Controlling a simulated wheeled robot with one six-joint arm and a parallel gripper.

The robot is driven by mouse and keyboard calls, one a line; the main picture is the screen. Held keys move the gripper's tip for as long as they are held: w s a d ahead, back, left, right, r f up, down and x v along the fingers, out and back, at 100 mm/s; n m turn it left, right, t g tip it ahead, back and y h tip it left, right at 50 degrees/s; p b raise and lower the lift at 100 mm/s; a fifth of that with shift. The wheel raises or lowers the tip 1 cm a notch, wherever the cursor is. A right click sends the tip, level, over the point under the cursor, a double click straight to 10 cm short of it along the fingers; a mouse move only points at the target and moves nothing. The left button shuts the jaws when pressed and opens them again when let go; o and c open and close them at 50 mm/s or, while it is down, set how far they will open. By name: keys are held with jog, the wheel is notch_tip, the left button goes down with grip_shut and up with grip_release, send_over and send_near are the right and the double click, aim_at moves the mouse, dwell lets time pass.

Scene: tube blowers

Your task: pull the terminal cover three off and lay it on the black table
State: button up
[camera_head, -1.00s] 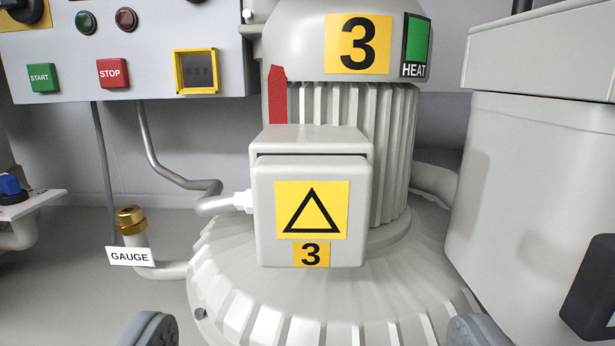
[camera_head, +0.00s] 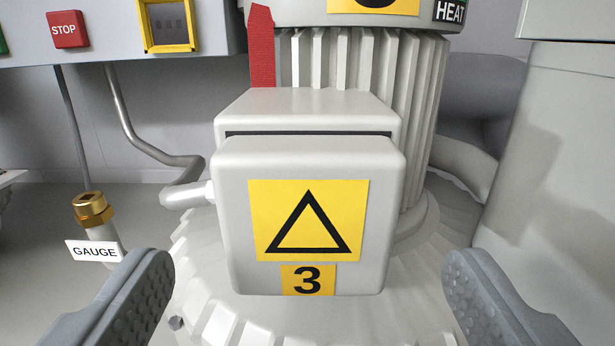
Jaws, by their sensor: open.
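Terminal cover three (camera_head: 228,215) is a pale grey, rounded box front with a yellow triangle label and a yellow "3" label below it. It sits on the grey terminal box (camera_head: 310,108) on the side of the ribbed motor, with a dark seam between them along the top. My gripper (camera_head: 308,275) is wide open, one finger low at the left and one low at the right of the picture. The fingers are apart from the cover and nothing is between them that they touch. The black table is not in view.
A red pointed marker (camera_head: 262,48) stands behind the box. A pipe (camera_head: 180,195) joins its left side. A brass-capped gauge port (camera_head: 93,210) is at the left, the control panel (camera_head: 105,35) at upper left. A large grey housing (camera_head: 560,170) fills the right.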

aim_at(308, 241)
jog(key=shift+w, duration=1.65)
jog(key=c, duration=1.3)
jog(key=shift+s, duration=3)
